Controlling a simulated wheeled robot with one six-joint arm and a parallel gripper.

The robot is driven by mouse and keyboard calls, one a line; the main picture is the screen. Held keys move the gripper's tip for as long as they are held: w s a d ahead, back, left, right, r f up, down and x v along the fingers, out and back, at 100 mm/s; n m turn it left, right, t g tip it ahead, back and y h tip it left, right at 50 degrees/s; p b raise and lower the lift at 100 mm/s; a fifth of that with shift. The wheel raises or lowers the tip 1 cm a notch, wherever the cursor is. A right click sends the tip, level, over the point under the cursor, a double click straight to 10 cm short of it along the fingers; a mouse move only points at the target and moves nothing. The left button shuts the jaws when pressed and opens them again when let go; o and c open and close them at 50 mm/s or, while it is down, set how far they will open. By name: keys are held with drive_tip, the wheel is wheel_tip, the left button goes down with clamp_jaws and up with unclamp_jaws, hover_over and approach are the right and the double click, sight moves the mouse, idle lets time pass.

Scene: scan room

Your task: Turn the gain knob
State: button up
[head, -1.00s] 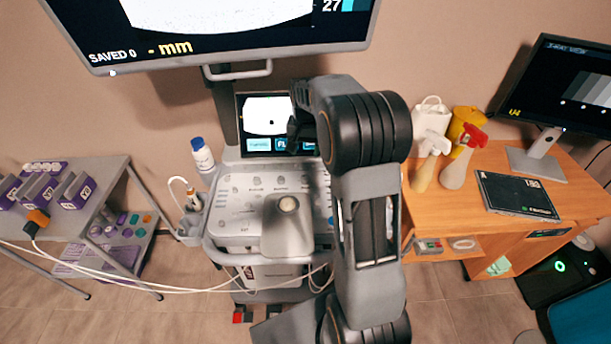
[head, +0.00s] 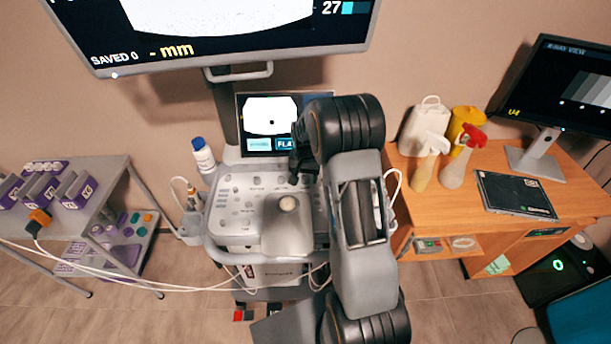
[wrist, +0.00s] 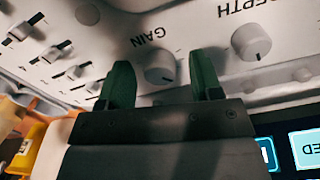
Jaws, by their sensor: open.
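In the wrist view my gripper (wrist: 162,61) is open, with one green finger on each side of the knob. The knob shows between the fingers; I cannot tell whether either finger touches it. In the head view my gripper (head: 296,172) is over the back part of the ultrasound console's control panel (head: 234,226), and the gain knob cannot be made out there.
The similar DEPTH knob (wrist: 251,42) is close to the right finger in the wrist view. Slider controls (wrist: 55,52) are at the left. The console's touch screen (head: 268,112) stands just behind the gripper. A white bottle (head: 203,156) stands left of the panel.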

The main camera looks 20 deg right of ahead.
drive_tip(key=c, duration=0.9)
drive_tip(key=shift+n+b, duration=0.85)
drive_tip(key=shift+n, duration=1.95)
drive_tip(key=o, duration=0.9)
